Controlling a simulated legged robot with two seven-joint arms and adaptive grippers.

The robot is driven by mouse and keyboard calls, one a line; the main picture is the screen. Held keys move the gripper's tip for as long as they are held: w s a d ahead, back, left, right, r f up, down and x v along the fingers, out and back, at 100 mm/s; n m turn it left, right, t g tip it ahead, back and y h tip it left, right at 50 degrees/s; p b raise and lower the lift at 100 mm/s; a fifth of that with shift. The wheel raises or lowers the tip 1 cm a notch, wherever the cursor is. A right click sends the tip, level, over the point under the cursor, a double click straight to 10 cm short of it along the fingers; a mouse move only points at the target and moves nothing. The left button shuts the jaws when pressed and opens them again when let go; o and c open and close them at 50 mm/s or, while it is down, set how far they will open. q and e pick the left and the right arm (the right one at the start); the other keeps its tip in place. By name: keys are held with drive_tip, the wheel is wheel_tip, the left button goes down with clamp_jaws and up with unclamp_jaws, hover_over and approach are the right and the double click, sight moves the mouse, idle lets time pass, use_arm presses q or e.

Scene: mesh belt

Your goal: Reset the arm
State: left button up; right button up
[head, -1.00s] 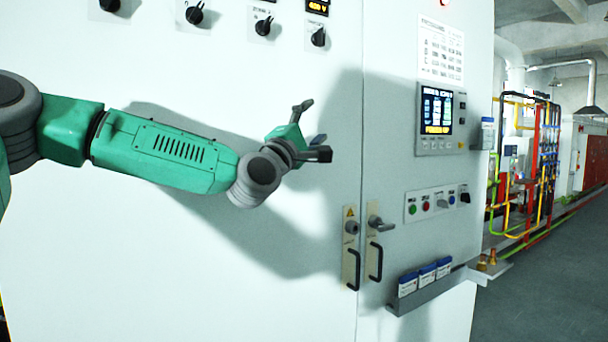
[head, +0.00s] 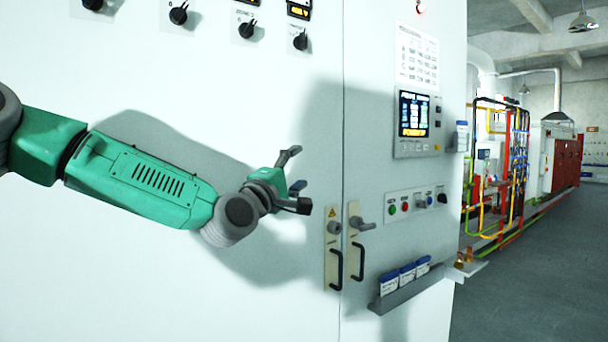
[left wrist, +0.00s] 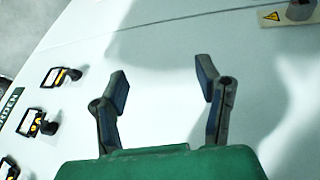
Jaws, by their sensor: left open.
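My left arm (head: 140,180) is green with grey joints and reaches in from the left in the head view, in front of the white cabinet (head: 60,260). My left gripper (head: 297,180) is at its end, left of the door handles, with its fingers spread apart. In the left wrist view the two dark fingers (left wrist: 163,88) stand wide apart with nothing between them, and the pale cabinet face shows behind. My right gripper is in neither view.
Two black door handles (head: 336,270) (head: 357,262) stick out below the gripper. A shelf (head: 412,289) with several small boxes juts out at the lower right. Rotary knobs (head: 178,15) line the top. Open grey floor (head: 530,270) lies right of the cabinet.

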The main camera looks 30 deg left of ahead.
use_arm(q)
drive_tip(key=s+d+f+m+g+h+b, duration=0.1)
drive_tip(key=d+f+m+g, duration=0.25)
drive_tip(key=f, duration=0.95)
drive_tip(key=s+d+f+m+g+h+b, duration=0.15)
drive_tip(key=d+f, duration=0.25)
drive_tip(key=f, duration=0.9)
drive_tip(key=s+d+f+m+g+y+b, duration=0.1)
drive_tip(key=s+f+m+g, duration=0.2)
drive_tip(key=f, duration=0.6)
drive_tip(key=s+d+f+m+g+b, duration=0.15)
drive_tip(key=s+f, duration=0.25)
drive_tip(key=f, duration=0.4)
drive_tip(key=s+a+f+m+g+y+b, duration=0.1)
drive_tip(key=s+f+m+g+b, duration=0.45)
drive_tip(key=s+f, duration=1.35)
drive_tip(key=s+a+f+m+g+y, duration=0.1)
drive_tip(key=s+a+f+g, duration=0.1)
drive_tip(key=s, duration=0.6)
drive_tip(key=s+a+f+m+g+y+p, duration=0.1)
drive_tip(key=s+a+f+g, duration=0.1)
drive_tip(key=s+f+g, duration=0.2)
drive_tip(key=s+f, duration=0.2)
drive_tip(key=s, duration=0.2)
drive_tip(key=shift+w, duration=0.1)
